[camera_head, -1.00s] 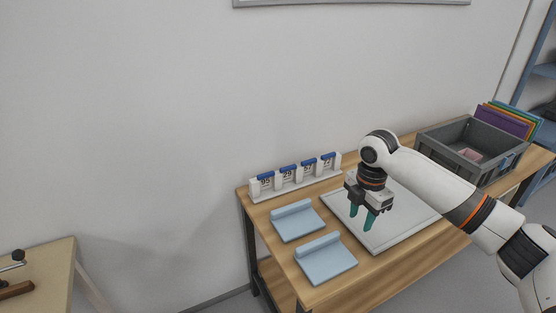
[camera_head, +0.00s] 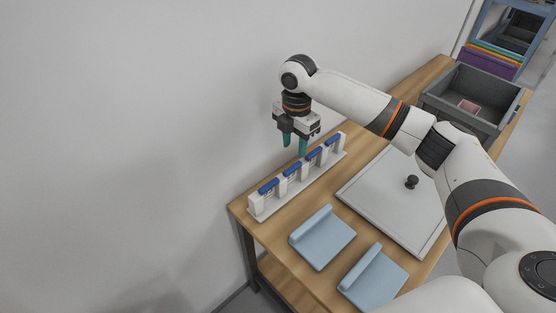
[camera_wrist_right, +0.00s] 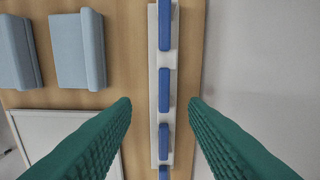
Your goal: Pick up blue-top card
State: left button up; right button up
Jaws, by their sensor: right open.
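Several blue-top cards stand upright in a white rack (camera_head: 256,214) near the wall. One is at the near end (camera_head: 269,187), one beside it (camera_head: 292,170), another beyond (camera_head: 314,154) and one at the far end (camera_head: 332,141). My right gripper (camera_head: 295,147) points down above the rack, open and empty. In the right wrist view its green fingers (camera_wrist_right: 160,104) lie on either side of the rack line, apart from it. The blue tops (camera_wrist_right: 165,90) run between them. The card faces are hidden from this angle. My left gripper is out of view.
Two light blue padded rests (camera_head: 322,237) (camera_head: 372,278) lie at the table's front. A white board (camera_head: 385,205) with a black knob (camera_head: 411,182) is beside them. A grey bin (camera_head: 455,112) holding a pink item (camera_head: 468,106) stands at the back right. The wall is close behind the rack.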

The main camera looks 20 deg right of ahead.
aim_at(293, 167)
jog(key=shift+w+f, duration=0.1)
jog(key=shift+f, duration=0.15)
notch_tip(293, 167, down, 5)
jog(key=shift+d+f, duration=0.1)
jog(key=shift+w+d+f+p, duration=0.15)
jog(key=shift+f+p, duration=0.1)
jog(key=shift+f, duration=1.3)
jog(key=shift+w+a+f+p, duration=0.1)
jog(key=shift+f+p, duration=0.15)
jog(key=shift+f, duration=1.3)
jog(key=shift+c, duration=0.3)
grip_shut()
